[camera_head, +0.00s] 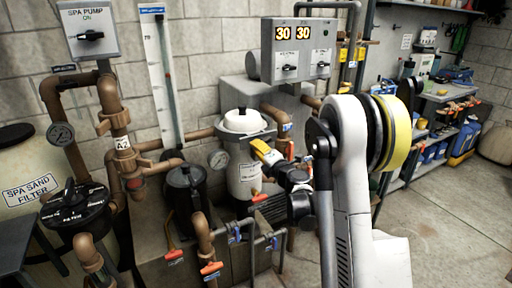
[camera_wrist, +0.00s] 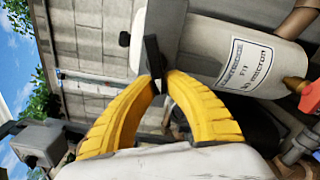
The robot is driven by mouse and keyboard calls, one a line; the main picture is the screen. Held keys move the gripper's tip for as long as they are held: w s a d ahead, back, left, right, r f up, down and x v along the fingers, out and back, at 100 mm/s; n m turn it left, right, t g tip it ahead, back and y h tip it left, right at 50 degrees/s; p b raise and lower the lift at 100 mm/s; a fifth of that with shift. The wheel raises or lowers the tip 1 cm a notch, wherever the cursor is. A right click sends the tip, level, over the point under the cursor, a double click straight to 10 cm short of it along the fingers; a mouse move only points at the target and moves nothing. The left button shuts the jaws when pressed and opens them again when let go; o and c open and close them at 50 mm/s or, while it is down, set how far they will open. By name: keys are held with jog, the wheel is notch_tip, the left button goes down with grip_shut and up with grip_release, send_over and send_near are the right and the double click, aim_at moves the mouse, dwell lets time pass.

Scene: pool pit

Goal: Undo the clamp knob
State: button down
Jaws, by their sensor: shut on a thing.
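The cartridge filter (camera_head: 245,175) is a pale upright canister with a white lid (camera_head: 241,121) and a grey clamp band around its top. It also shows in the wrist view (camera_wrist: 240,60), turned sideways, with a printed label. The clamp knob (camera_wrist: 153,55) is a slim black piece at the band, in the wrist view. My gripper (camera_wrist: 160,82) has its two yellow fingers closed on the knob's near end, with the rest of it sticking out past the tips. In the head view my gripper (camera_head: 263,152) is at the canister's upper right, and the knob cannot be made out there.
A grey control box (camera_head: 298,50) hangs above. A black pump strainer (camera_head: 186,190) stands left. Open floor lies at the right, before the shelves (camera_head: 440,95).

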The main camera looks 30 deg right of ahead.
aim_at(269, 141)
jog(key=n, duration=0.3)
jog(key=f+n, duration=0.1)
jog(key=shift+d+n, duration=0.3)
jog(key=shift+d, duration=0.05)
jog(key=shift+w+d+r+n, duration=0.2)
jog(key=shift+d+n, duration=0.55)
jog(key=shift+n, duration=3.45)
jog(key=shift+s+d+r+n, duration=0.15)
jog(key=shift+d+r+n, duration=0.45)
jog(key=shift+n, duration=3.6)
jog(key=shift+w+d+n, duration=0.1)
jog(key=shift+d+n, duration=0.85)
jog(key=shift+n, duration=3.25)
jog(key=c, duration=1.4)
grip_release()
jog(key=shift+c, duration=0.2)
